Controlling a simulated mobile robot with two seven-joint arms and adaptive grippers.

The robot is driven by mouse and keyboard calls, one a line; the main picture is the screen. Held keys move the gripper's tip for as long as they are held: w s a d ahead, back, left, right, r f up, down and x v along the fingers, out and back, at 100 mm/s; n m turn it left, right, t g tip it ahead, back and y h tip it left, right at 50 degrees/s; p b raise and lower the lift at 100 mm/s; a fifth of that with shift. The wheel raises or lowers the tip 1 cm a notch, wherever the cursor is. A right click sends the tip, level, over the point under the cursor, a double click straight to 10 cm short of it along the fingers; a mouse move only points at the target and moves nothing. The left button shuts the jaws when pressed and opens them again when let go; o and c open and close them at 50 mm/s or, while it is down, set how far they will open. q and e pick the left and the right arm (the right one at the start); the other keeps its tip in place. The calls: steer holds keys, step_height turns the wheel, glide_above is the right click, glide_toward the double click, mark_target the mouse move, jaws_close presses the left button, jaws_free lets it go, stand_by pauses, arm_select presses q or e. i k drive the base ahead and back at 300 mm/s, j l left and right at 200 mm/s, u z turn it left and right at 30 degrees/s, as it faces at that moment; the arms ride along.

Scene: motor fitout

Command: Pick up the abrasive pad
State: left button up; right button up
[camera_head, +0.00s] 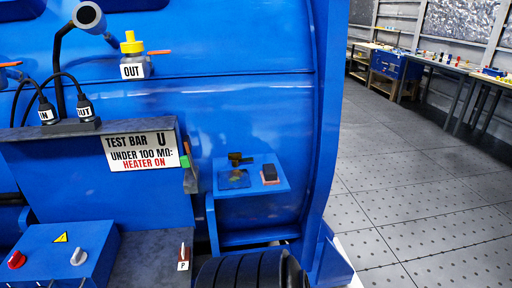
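A brownish fitting (238,158) sits behind the square piece. Neither of my grippers is in view.
A grey ledge with a "TEST BAR" sign (142,151) stands left of the shelf. A blue control box (58,258) with knobs is at bottom left. A black ribbed object (245,271) is below the shelf. The tiled floor (410,180) at right is open; benches stand beyond.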

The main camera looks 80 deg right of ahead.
mark_target(269, 175)
steer(key=z, duration=2.8)
steer(key=i+l, duration=0.1)
steer(key=l, duration=0.4)
steer(key=i+l, duration=0.1)
steer(key=l, duration=0.4)
steer(key=l+u, duration=0.25)
steer(key=u, duration=0.15)
steer(key=l+u, duration=0.25)
steer(key=u, duration=0.15)
steer(key=l+u, duration=0.25)
steer(key=u, duration=0.15)
